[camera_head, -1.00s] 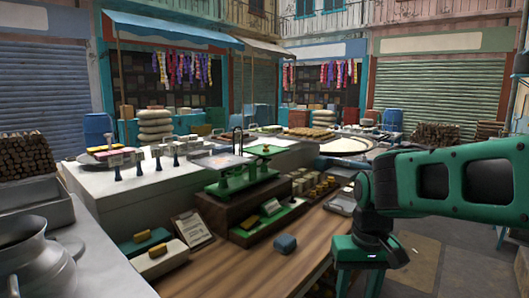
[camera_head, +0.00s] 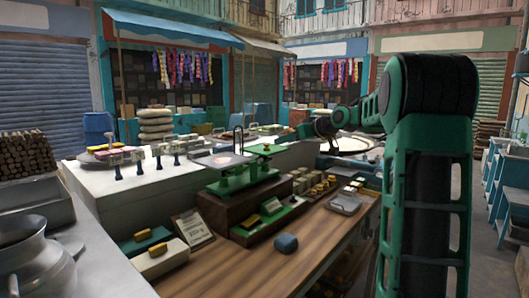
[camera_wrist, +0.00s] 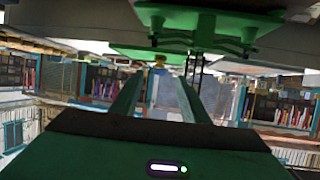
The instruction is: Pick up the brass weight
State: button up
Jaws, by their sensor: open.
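A small brass weight (camera_head: 266,147) sits on the right-hand green pan of the green balance scale (camera_head: 240,178). In the wrist view, which is upside down, the brass weight (camera_wrist: 160,60) shows against the green pan (camera_wrist: 145,52), between and beyond the fingertips. My gripper (camera_wrist: 159,84) is open and empty, with its two fingers apart on either side of the weight's line. In the head view my gripper (camera_head: 305,130) is to the right of the pan, at about its height or a little above. The weight is not touched by the fingers.
The scale stands on a dark wooden box on a wooden counter (camera_head: 330,235). A blue-grey block (camera_head: 286,243) lies in front. Yellow blocks and trays sit around the box, with a clipboard (camera_head: 194,229) at left.

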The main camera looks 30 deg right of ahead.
aim_at(270, 151)
jog(key=shift+x, duration=5.25)
jog(key=shift+r, duration=0.2)
jog(key=shift+c, duration=0.2)
grip_shut()
